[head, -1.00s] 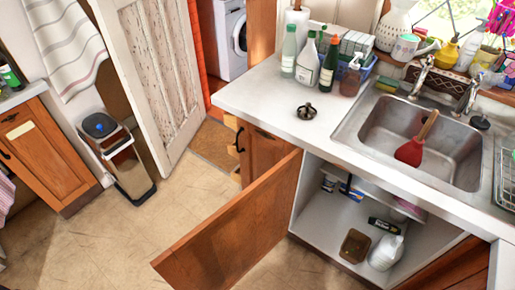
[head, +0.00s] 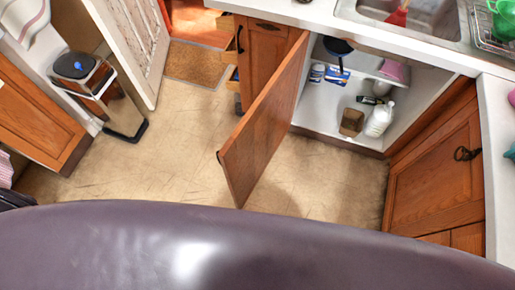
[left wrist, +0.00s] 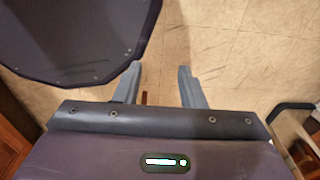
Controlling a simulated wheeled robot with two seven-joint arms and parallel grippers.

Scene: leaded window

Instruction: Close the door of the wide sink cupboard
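The wooden door (head: 262,115) of the sink cupboard (head: 325,113) stands open in the head view, hinged at the opening's left side. Its free edge juts out over the floor, with a small dark fitting near that edge. White shelves and stored goods show inside. My left gripper (left wrist: 159,75) shows in the left wrist view with its two grey fingers apart. Bare floor shows between them, with a small brown piece near their base that I cannot identify. It does not visibly touch the door. My right gripper is not in view.
A white bottle (head: 380,119) and a brown box (head: 351,122) stand inside the cupboard. A closed wooden door (head: 437,175) is to its right. A metal bin (head: 112,95) stands at left. The tiled floor (head: 180,150) between is clear. My own purple-grey body part covers the bottom.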

